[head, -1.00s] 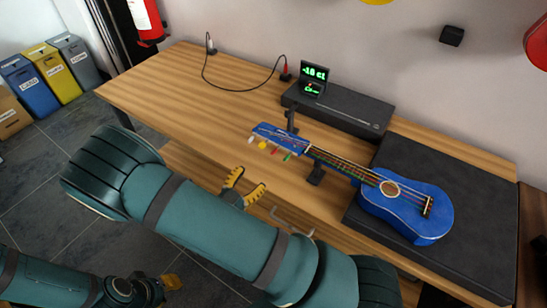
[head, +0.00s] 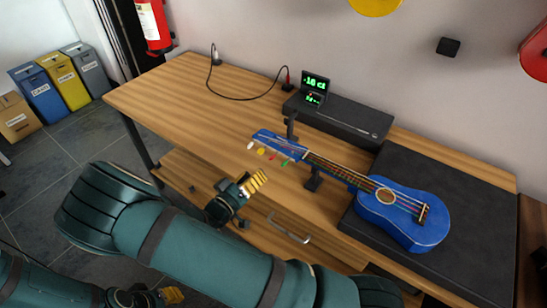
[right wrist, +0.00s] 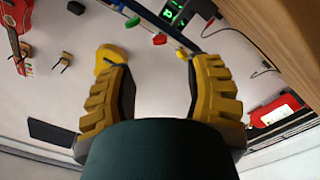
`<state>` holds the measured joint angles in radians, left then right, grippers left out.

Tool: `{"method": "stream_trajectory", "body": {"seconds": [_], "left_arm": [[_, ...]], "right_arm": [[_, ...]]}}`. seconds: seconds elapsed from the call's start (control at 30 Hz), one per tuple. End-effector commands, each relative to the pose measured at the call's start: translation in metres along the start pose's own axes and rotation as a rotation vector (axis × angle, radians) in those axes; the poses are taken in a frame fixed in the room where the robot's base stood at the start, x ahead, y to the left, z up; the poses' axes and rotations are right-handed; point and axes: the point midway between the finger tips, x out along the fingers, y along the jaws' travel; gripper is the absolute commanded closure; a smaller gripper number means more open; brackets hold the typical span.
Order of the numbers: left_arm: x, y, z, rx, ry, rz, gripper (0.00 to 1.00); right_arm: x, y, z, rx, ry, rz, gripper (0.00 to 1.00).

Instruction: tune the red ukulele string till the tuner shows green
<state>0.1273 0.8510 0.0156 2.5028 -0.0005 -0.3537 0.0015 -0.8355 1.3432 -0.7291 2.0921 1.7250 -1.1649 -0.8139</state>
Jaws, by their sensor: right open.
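The blue ukulele (head: 402,222) lies with its neck in a black stand and its headstock (head: 272,137) toward the left. White, yellow, red and green pegs stick out along its near side; the red peg (head: 272,157) also shows in the right wrist view (right wrist: 160,39). The tuner (head: 315,84) shows about -18 in green digits; its lower line is too small to read. My right gripper (head: 257,182) is open and empty, just in front of the pegs, apart from them. In the right wrist view its fingers (right wrist: 157,90) are wide apart. My left gripper (head: 172,295) is low at the bottom left.
A black case (head: 345,117) stands behind the headstock. A dark mat (head: 460,180) lies under the ukulele body. A black cable (head: 240,98) runs across the back of the wooden table (head: 180,100), whose left part is clear. A drawer handle (head: 288,231) sticks out in front.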

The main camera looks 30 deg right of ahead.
Motion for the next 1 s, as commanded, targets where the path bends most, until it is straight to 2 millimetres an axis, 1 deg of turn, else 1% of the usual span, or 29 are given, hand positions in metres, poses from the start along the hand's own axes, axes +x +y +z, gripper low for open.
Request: {"method": "stream_trajectory", "body": {"seconds": [0.03,0.1,0.3,0.4,0.5,0.7,0.93,0.97,1.0], "left_arm": [[0.003,-0.001,0.000,0.000,0.001,0.000,0.65],[0.004,-0.002,0.000,0.000,0.002,0.000,0.65],[0.009,-0.004,-0.001,0.001,0.004,0.000,0.65],[0.011,-0.004,-0.001,0.001,0.005,0.000,0.65],[0.013,-0.005,-0.001,0.001,0.006,0.000,0.65],[0.013,-0.005,-0.002,0.001,0.007,0.000,0.65],[0.013,-0.005,-0.002,0.001,0.007,0.000,0.65],[0.013,-0.005,-0.002,0.001,0.007,0.000,0.65],[0.013,-0.005,-0.002,0.001,0.007,0.000,0.65]], "right_arm": [[0.011,0.000,0.002,0.000,-0.001,0.003,0.48],[0.025,0.000,0.002,0.000,-0.001,0.004,0.48],[0.063,-0.001,0.001,0.002,0.000,0.002,0.48],[0.078,0.000,0.001,0.001,0.000,0.002,0.48],[0.089,0.000,0.001,0.002,0.000,0.001,0.48],[0.098,0.000,0.000,0.002,0.000,-0.001,0.48],[0.099,0.000,0.000,0.002,0.001,-0.001,0.48],[0.099,0.000,0.000,0.003,0.001,-0.001,0.46],[0.099,0.000,0.000,0.002,0.001,-0.001,0.60]]}}
